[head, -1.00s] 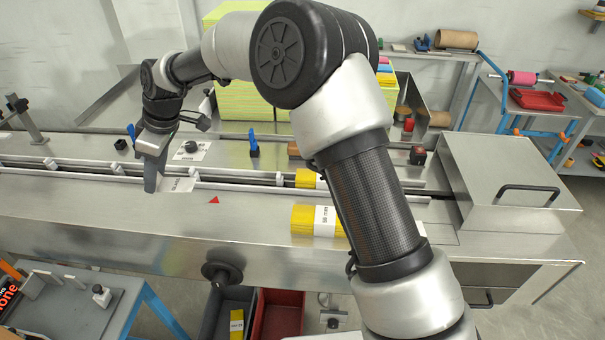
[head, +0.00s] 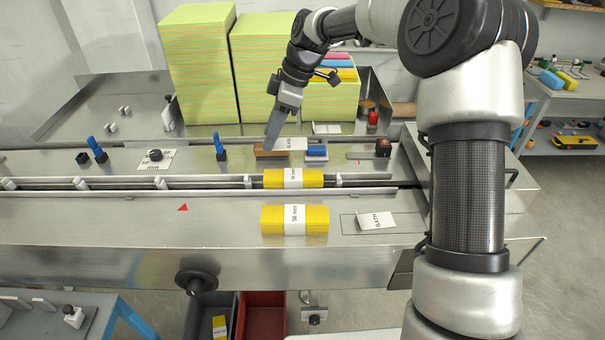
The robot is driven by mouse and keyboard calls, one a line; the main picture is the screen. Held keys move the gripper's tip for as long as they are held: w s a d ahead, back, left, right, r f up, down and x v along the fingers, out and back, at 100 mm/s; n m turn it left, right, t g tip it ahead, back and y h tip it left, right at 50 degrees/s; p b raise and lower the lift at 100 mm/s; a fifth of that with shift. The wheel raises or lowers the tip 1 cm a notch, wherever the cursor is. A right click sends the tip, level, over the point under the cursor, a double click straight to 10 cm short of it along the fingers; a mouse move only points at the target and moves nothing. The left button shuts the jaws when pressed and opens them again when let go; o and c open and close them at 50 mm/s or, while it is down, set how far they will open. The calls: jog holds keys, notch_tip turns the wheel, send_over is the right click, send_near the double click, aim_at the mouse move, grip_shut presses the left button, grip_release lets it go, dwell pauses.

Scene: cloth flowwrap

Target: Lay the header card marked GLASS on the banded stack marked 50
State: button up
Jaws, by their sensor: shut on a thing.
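My gripper (head: 271,143) is shut on a white header card (head: 294,144); its print is small but seems to read GLASS. The card is held out to the right of the fingers, above the rear deck, beyond the channel. One yellow stack with a white band (head: 275,179) sits in the channel, nearer than the gripper; its band print is too small to read surely. A second banded yellow stack (head: 275,221) lies on the front deck; its band print ends in mm and looks like 50 or 56.
A card marked BATH (head: 376,221) lies at an outlined area on the front deck, right of the front stack. A brown block (head: 262,154) and a blue-topped item (head: 317,152) are near the gripper. Blue levers (head: 220,147) stand left. Tall yellow-green stacks (head: 197,70) stand behind.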

aim_at(272, 175)
jog(key=shift+d+f, duration=0.15)
jog(key=shift+d, duration=0.2)
notch_tip(272, 175, down, 10)
jog(key=shift+r+p, duration=0.2)
jog(key=shift+p, duration=0.1)
jog(key=shift+f, duration=0.2)
jog(key=o, duration=1)
jog(key=shift+r, duration=0.1)
jog(key=shift+r, duration=0.3)
jog(key=v, duration=1.1)
jog(key=shift+d+r, duration=0.3)
